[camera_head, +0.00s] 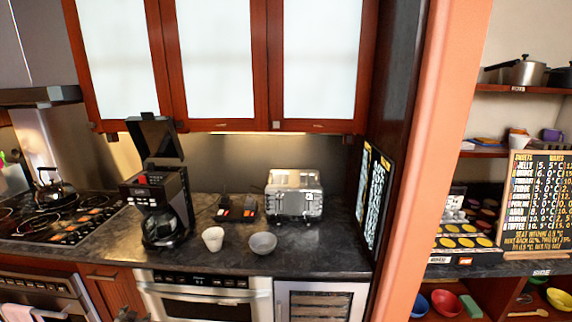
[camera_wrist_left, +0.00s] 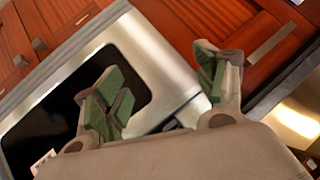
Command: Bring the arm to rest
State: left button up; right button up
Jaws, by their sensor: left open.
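My left gripper (camera_wrist_left: 160,87) is open in the left wrist view. Its two green-padded fingers stand wide apart with nothing between them. Behind them is a steel appliance front (camera_wrist_left: 165,60) with a dark window, seen tilted. The fingers overlap it in the picture; I cannot tell the distance. In the head view, a stainless drawer-like appliance (camera_head: 205,300) sits under the counter, and its front looks closed. My right gripper is not in view.
The dark counter (camera_head: 330,240) holds a coffee maker (camera_head: 160,205) with raised lid, a white cup (camera_head: 213,239), a bowl (camera_head: 263,243) and a toaster (camera_head: 294,195). A stove (camera_head: 55,220) is at left. An orange post (camera_head: 430,150) stands before shelves at right.

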pick_arm(q)
jog(key=s+d+f+g+h, duration=0.1)
jog(key=s+d+f+g, duration=0.1)
jog(key=s+d+f, duration=0.55)
jog(key=s+d+f+g+h+b, duration=0.1)
jog(key=s+d+f, duration=0.4)
jog(key=s+f, duration=0.6)
jog(key=s+d+f+g+h, duration=0.1)
jog(key=s+d+f+g, duration=0.1)
jog(key=s+d+f, duration=0.6)
jog(key=s+d+f+g, duration=0.1)
jog(key=s+d+f, duration=0.2)
jog(key=s, duration=0.8)
jog(key=s+d+f+g+h+b, duration=0.1)
jog(key=s+d+f, duration=0.3)
jog(key=s, duration=0.7)
jog(key=s+d+f+g, duration=0.1)
jog(key=s+d+f, duration=0.2)
jog(key=s+d, duration=0.3)
jog(key=s, duration=0.5)
jog(key=shift+s+f+m+g, duration=0.15)
jog(key=shift+f+m+g, duration=0.15)
jog(key=shift+f+g, duration=0.1)
